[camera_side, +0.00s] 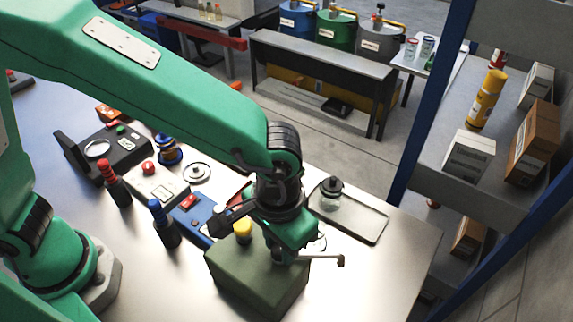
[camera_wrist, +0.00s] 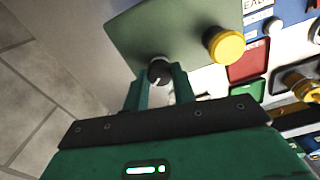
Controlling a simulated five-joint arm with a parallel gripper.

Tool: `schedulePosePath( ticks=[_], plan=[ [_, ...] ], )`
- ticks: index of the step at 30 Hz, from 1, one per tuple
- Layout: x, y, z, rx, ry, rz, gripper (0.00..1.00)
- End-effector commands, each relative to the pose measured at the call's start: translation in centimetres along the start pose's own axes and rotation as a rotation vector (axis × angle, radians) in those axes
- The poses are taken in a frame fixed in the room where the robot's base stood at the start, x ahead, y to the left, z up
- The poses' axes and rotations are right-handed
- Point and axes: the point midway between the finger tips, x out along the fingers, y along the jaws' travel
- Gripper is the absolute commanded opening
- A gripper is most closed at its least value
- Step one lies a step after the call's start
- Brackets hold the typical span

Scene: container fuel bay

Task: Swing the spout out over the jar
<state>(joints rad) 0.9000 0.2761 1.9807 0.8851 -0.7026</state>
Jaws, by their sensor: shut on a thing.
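A green box (camera_side: 250,275) with a yellow knob (camera_side: 243,230) on top stands near the front of the table. A thin metal rod (camera_side: 325,258) with a rounded end sticks out rightward past the box's edge; it appears to be the spout. My gripper (camera_side: 296,252) is down at the rod, its fingertips partly hidden by its own body. In the wrist view my gripper (camera_wrist: 160,80) has its fingers around a dark round piece (camera_wrist: 158,70) at the edge of the green box (camera_wrist: 165,25). A clear vessel with a dark top (camera_side: 330,188), likely the jar, stands behind my gripper on a tray.
The shallow tray (camera_side: 368,225) lies at the table's right. A blue box (camera_side: 192,215), red- and blue-topped bottles (camera_side: 164,228) and a white box (camera_side: 157,188) crowd the left. A shelf rack (camera_side: 430,195) stands at right. The table's front right is clear.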

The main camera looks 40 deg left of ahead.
Motion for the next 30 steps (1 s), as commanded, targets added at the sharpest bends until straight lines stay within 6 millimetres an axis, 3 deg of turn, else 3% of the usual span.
schedulePosePath(
  ticks=[30],
  plan=[
    [-0.17,-0.02,-0.04,-0.897,0.001,0.001,0.00]
  ],
)
